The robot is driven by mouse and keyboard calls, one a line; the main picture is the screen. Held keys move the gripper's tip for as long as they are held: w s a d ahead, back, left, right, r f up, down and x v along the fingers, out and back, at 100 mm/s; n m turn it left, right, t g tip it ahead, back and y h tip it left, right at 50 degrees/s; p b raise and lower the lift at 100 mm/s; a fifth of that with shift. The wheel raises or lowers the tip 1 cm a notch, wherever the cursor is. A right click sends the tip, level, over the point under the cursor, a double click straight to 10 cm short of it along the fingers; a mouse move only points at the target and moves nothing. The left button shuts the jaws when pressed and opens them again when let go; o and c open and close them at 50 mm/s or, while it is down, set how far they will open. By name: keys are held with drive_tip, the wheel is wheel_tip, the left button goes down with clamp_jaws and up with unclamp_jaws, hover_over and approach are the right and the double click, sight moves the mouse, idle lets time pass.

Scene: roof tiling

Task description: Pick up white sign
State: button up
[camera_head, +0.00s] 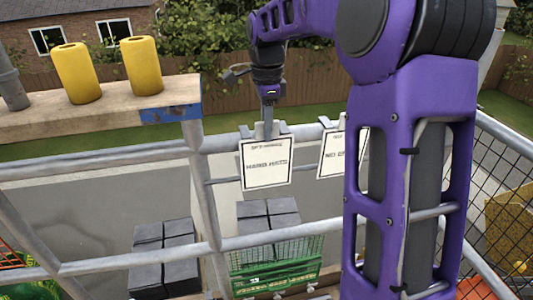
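Two white signs hang by grey hooks from the top rail of a metal railing. The left white sign (266,163) reads "HARD HATS" and has a dark border. The right white sign (333,153) begins "NO" and is partly hidden behind my purple arm. My gripper (268,122) points down at the top edge of the left sign, between its two hooks. Its fingers show edge-on, so I cannot tell whether they are open or shut, or touching the sign.
A wooden plank (80,115) at the left bears two yellow cylinders (142,64) (76,73). Below the railing, dark tiles (163,262) lie stacked, and a green crate (275,268) stands beside them with more tiles. A mesh fence (503,190) stands at the right.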

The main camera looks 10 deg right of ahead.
clamp_jaws()
idle(1.4)
